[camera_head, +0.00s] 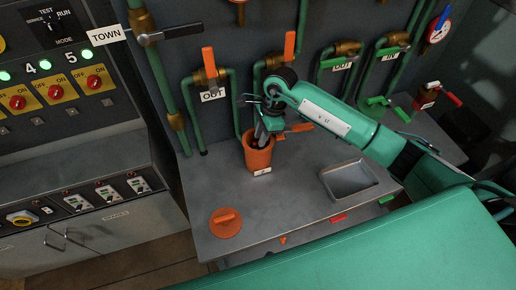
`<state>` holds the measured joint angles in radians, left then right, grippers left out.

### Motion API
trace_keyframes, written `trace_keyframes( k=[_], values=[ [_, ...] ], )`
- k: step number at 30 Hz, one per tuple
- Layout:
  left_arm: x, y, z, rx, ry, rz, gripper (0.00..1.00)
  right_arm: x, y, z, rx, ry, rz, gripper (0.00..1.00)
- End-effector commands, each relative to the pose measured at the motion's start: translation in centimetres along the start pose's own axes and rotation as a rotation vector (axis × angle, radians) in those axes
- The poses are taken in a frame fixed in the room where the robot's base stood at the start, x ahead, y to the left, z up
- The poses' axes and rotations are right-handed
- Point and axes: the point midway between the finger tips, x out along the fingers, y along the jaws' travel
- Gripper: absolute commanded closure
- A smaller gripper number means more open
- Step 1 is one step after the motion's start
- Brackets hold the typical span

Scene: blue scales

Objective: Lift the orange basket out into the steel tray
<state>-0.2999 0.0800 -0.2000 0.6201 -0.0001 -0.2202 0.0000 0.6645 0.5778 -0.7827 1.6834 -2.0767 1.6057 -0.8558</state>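The orange basket is not plainly visible; an orange cylindrical housing (258,157) stands upright on the grey bench, open at the top. My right gripper (262,136) points down into its mouth. The fingertips are hidden by the rim, so I cannot tell whether they hold anything. An orange lid with a handle (226,222) lies flat at the bench's front left. The steel tray (349,180) sits to the right on the bench and looks empty. My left gripper is not in view.
Green pipes with orange-handled valves (209,62) rise behind the housing. The bench (285,205) is clear between lid and tray.

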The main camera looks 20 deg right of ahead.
Motion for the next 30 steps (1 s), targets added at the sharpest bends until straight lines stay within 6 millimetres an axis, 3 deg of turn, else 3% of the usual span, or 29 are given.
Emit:
trace_keyframes(
  k=[6,12,16,30],
  values=[
    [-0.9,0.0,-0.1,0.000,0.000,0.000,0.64,2.0,0.0,0.1,0.001,-0.002,0.000,0.78],
    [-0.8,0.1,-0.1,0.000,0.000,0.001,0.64,2.1,-0.1,0.0,0.000,-0.001,-0.001,0.78],
    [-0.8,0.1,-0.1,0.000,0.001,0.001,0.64,2.1,-0.1,0.0,0.000,-0.001,-0.001,1.00],
    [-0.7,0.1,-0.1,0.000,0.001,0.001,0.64,1.7,-0.1,0.1,0.000,-0.002,-0.003,1.00]
  ],
)
